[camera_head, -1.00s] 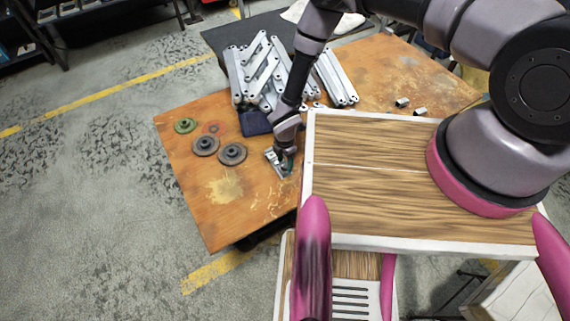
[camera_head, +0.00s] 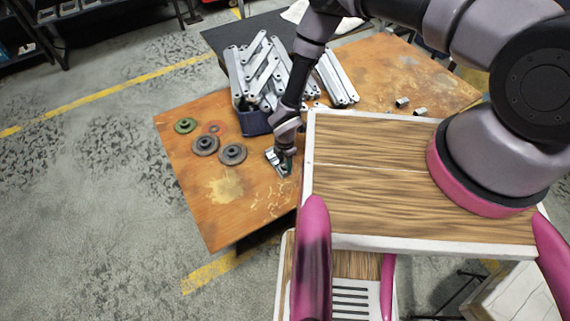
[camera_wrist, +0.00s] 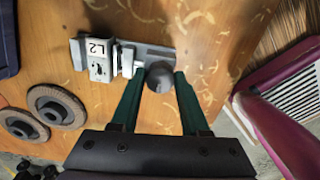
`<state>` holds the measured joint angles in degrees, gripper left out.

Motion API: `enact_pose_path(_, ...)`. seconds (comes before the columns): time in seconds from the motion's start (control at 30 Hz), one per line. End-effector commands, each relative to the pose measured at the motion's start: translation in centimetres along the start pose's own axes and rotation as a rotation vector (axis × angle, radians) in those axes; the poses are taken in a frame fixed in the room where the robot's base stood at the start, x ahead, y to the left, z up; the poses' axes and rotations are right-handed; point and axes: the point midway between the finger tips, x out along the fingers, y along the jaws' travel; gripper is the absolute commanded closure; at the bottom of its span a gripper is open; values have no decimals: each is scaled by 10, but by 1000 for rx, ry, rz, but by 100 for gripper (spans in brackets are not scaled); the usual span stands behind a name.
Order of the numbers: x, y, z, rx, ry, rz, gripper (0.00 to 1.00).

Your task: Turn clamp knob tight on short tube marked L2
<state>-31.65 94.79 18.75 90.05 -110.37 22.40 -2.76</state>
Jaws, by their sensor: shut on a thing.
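The short tube marked L2 (camera_wrist: 97,55) lies in a grey metal clamp fixture (camera_wrist: 150,50) on the orange worktable; its white label reads L2 in the wrist view. The dark round clamp knob (camera_wrist: 160,76) is at the fixture's near end. My gripper (camera_wrist: 160,82) has its two green fingers on either side of the knob and is shut on it. In the head view the fixture (camera_head: 272,157) shows small, and my gripper (camera_head: 287,163) comes down onto its right side. The clamp's inner contact with the tube is too small to tell.
Dark flanged discs (camera_head: 232,154) and a green one (camera_head: 185,125) lie left of the fixture. A navy bin (camera_head: 255,122) and stacked galvanized brackets (camera_head: 262,75) stand behind. My wood-topped base is close on the right. The table's front left is clear.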

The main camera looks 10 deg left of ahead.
Motion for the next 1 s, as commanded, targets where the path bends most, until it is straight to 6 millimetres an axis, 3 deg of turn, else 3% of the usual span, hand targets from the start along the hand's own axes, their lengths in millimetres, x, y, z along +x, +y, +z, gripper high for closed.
enact_pose_path(0.17,0,0,0,196,3,-1,100)
enact_pose_path(0.8,0,0,0,1373,2,-1,100)
enact_pose_path(1.0,0,0,0,1564,2,-1,100)
